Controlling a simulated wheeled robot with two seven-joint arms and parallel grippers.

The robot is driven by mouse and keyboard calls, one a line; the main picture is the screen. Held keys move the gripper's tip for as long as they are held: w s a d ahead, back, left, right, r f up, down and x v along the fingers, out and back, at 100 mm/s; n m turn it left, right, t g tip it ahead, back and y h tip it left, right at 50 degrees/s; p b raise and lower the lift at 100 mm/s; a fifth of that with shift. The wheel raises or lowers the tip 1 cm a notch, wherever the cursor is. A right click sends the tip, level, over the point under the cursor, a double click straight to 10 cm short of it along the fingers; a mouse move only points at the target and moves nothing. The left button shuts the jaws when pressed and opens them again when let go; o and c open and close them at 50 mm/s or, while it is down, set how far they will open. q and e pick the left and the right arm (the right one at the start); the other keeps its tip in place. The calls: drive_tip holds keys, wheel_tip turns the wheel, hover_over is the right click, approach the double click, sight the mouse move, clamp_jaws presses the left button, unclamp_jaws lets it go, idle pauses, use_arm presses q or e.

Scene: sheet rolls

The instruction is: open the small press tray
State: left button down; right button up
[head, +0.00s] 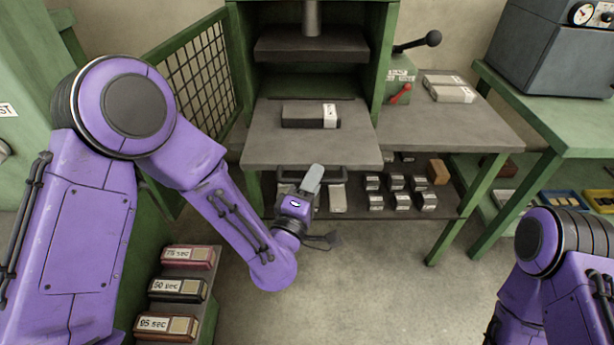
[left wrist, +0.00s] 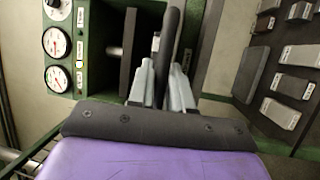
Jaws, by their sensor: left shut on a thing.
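The small press tray (head: 255,152) is a flat grey plate that juts forward out of the green press frame. A dark block with a white label (head: 310,116) lies on it. A dark bar handle (head: 335,169) runs below the tray's front edge. My left gripper (head: 313,178) is at this handle, and in the left wrist view its two grey fingers (left wrist: 161,85) are shut on the dark bar (left wrist: 170,35). The contact is partly hidden by the fingers in the head view. My right arm shows at the lower right, but its gripper is out of view.
A mesh door (head: 203,78) stands open at the press's left. A lower shelf (head: 450,207) holds several small labelled blocks. A stand with labelled blocks (head: 180,290) is at lower left. The floor (head: 370,290) before the press is clear. Gauges (left wrist: 57,42) show in the wrist view.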

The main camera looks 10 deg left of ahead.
use_arm(q)
drive_tip(key=c, duration=1.1)
unclamp_jaws()
drive_tip(key=p+v, duration=0.1)
drive_tip(key=v, duration=0.9)
drive_tip(key=shift+s+f, duration=0.1)
drive_tip(key=shift+s, duration=0.2)
drive_tip(key=shift+p, duration=0.35)
